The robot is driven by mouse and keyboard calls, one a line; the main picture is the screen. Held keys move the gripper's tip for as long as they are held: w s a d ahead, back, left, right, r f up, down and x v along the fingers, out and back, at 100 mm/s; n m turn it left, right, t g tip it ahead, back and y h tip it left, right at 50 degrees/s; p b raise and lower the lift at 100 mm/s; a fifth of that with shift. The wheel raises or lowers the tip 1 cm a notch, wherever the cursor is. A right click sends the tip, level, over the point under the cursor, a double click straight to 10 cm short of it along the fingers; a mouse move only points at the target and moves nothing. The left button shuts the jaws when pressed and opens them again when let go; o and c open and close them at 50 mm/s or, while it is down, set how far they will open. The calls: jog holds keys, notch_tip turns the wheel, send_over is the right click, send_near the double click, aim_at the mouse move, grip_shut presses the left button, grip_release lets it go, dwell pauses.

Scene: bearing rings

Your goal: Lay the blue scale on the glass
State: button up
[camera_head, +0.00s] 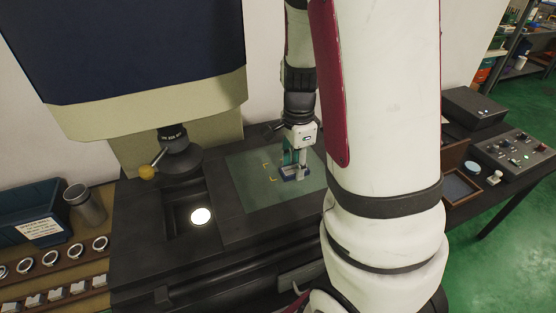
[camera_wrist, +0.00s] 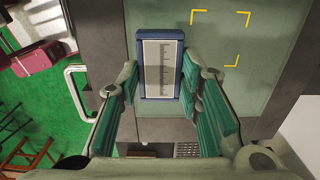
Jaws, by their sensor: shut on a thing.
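The blue scale (camera_wrist: 160,64) is a blue-framed block with a pale graduated face. My gripper (camera_wrist: 161,82) has its green-padded fingers on both sides of it, shut on its near part. In the head view the scale (camera_head: 296,174) is low over the right part of the glass (camera_head: 248,190); I cannot tell whether it touches. The glass is a greenish pane with yellow corner marks (camera_head: 267,164). In the wrist view these marks (camera_wrist: 221,38) lie to the right of the scale, apart from it. My gripper (camera_head: 291,160) points down.
A dark machine head with a lens (camera_head: 173,137) and a yellow-knobbed lever (camera_head: 147,172) overhangs left of the glass. A lit round spot (camera_head: 201,216) is in a recess below it. Rings (camera_head: 50,258) and a blue bin (camera_head: 30,215) stand far left. A control box (camera_head: 515,152) stands right.

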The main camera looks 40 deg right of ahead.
jog(key=w, duration=0.7)
jog(key=shift+d+f, duration=0.35)
jog(key=shift+d, duration=0.05)
jog(key=shift+f, duration=1.75)
jog(key=shift+f, duration=0.1)
jog(key=o, duration=1.2)
notch_tip(320, 180, up, 12)
jog(key=shift+r, duration=0.15)
